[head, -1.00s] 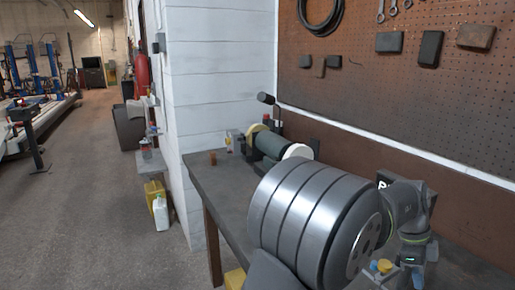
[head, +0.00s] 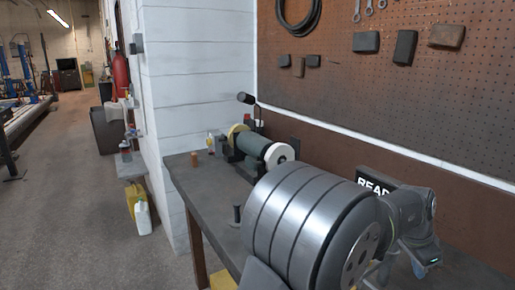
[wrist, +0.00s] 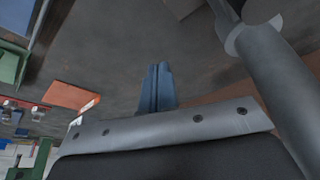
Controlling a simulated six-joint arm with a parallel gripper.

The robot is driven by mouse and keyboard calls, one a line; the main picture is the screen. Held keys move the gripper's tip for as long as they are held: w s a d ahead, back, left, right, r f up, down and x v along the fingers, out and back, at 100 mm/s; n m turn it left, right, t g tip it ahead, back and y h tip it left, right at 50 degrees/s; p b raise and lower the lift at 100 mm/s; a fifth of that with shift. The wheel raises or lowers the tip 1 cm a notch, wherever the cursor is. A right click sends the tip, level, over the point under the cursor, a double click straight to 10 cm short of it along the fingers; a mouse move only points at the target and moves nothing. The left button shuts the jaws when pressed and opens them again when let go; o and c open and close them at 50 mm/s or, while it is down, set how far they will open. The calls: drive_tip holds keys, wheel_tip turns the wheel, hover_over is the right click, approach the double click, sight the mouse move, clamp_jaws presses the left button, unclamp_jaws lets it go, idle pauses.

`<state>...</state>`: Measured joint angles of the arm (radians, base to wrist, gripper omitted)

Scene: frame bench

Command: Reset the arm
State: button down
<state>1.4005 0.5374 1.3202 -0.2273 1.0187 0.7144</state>
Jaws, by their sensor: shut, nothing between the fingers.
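My gripper (wrist: 158,88) shows in the wrist view as two blue-grey fingers side by side, closed together with nothing between them. They are seen against a dark grey surface. In the head view my arm (head: 410,222) is bent at the lower right, in front of the brown wall. The fingertips cannot be made out clearly there.
The grey workbench (head: 205,190) holds a green bench grinder (head: 252,148), a small brown cylinder (head: 194,159) and a dark upright peg (head: 237,215). A sign (head: 374,184) stands behind my arm. Tools hang on the pegboard (head: 400,95). Yellow and white jugs (head: 142,215) stand on the floor.

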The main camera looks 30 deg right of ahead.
drive_tip(key=shift+s+d+n+t, duration=0.15)
drive_tip(key=shift+d+n+t, duration=0.45)
drive_tip(key=shift+d+n, duration=1.3)
drive_tip(key=shift+a, duration=0.15)
